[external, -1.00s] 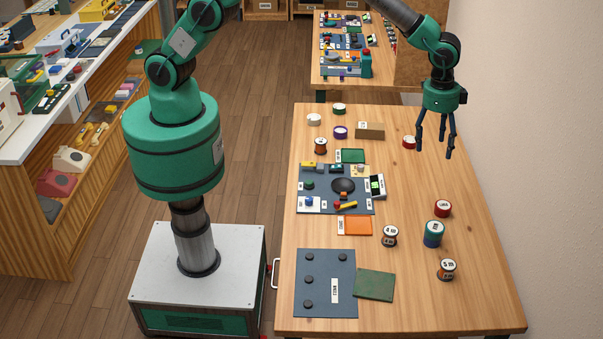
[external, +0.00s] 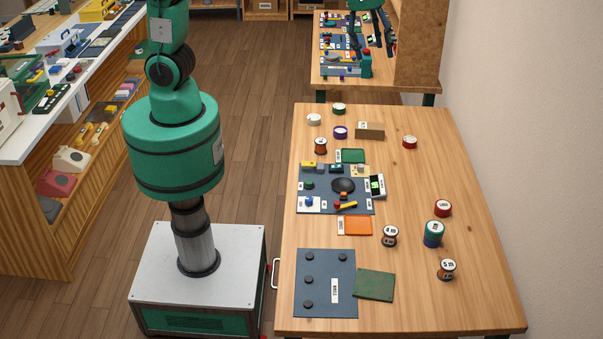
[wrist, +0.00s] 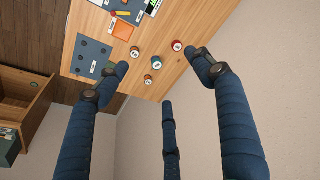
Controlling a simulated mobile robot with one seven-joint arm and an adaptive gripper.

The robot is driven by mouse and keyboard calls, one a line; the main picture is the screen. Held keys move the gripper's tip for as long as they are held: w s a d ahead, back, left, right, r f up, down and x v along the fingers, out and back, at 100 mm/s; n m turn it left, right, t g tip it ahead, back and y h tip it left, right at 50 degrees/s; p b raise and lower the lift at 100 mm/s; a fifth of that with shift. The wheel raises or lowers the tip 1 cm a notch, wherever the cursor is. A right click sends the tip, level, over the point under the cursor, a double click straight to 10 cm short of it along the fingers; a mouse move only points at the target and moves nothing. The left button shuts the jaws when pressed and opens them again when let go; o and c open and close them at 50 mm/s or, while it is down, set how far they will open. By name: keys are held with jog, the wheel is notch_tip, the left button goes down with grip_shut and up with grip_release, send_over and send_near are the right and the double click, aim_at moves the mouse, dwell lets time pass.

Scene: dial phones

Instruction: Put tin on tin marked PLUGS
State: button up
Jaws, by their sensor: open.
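My gripper (external: 370,40) is open and empty. In the external view its dark blue fingers are at the top, in front of the far table and well away from the near tins. In the wrist view the fingers (wrist: 160,72) are spread wide with nothing between them. A red tin with a white label (external: 443,208) stands at the right of the near table; it also shows in the wrist view (wrist: 177,45). Just below it is a teal-over-blue tin or stack of two (external: 434,233). Another red tin (external: 409,142), a white tin (external: 314,119), a green tin (external: 339,109) and a purple tin (external: 340,132) stand farther back. I cannot read PLUGS on any.
A grey mat (external: 325,300), a green square (external: 374,285), an orange tray (external: 358,226) and the phone-parts mat (external: 310,207) lie leftward. The table's right side is mostly bare, with a wall beyond.

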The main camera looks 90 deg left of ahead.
jog(key=s+a+r+n+t, duration=0.1)
jog(key=s+a+r, duration=0.25)
jog(key=s, duration=0.55)
jog(key=s+a+r+n, duration=0.15)
jog(key=s+a, duration=0.25)
jog(key=s, duration=0.4)
jog(key=s+a+f+t, duration=0.1)
jog(key=s, duration=0.7)
jog(key=s+a+f, duration=0.1)
jog(key=s+a, duration=0.1)
jog(key=s, duration=0.6)
jog(key=shift+s+a+f+n+t, duration=0.2)
jog(key=shift+a+f+n+t, duration=0.1)
jog(key=shift+n+t, duration=0.1)
jog(key=shift+f, duration=0.1)
notch_tip(320, 180, down, 9)
jog(key=b, duration=0.9)
jog(key=shift+r, duration=0.2)
